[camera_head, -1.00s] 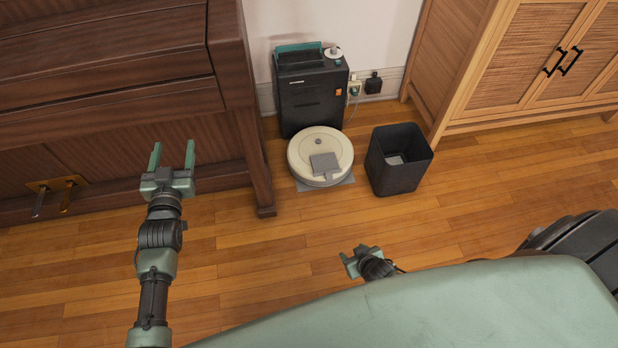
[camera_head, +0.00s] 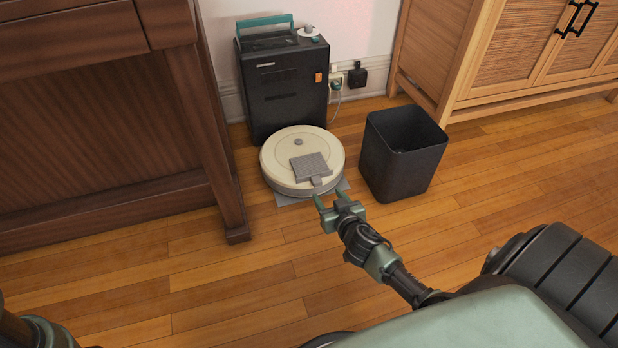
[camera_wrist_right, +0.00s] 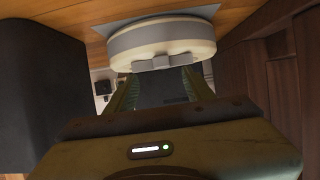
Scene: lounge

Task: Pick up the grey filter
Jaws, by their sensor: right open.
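The grey filter (camera_head: 311,166) is a flat square piece with a small tab. It rests on top of the round cream robot vacuum (camera_head: 275,160), its tab pointing towards my right gripper (camera_head: 331,197). That gripper is open and empty, just in front of the vacuum and apart from the filter. In the right wrist view the open fingers (camera_wrist_right: 158,78) point at the vacuum (camera_wrist_right: 190,35), with the filter's grey tab (camera_wrist_right: 161,63) at its rim between them. My left gripper is out of view; only part of my arm shows at the lower left.
A black open bin (camera_head: 402,168) stands close to the right of the vacuum. A dark boxy dock (camera_head: 283,92) stands behind it. A wooden piano (camera_head: 100,120) is at the left, a cabinet (camera_head: 530,60) at the right. The floor in front is clear.

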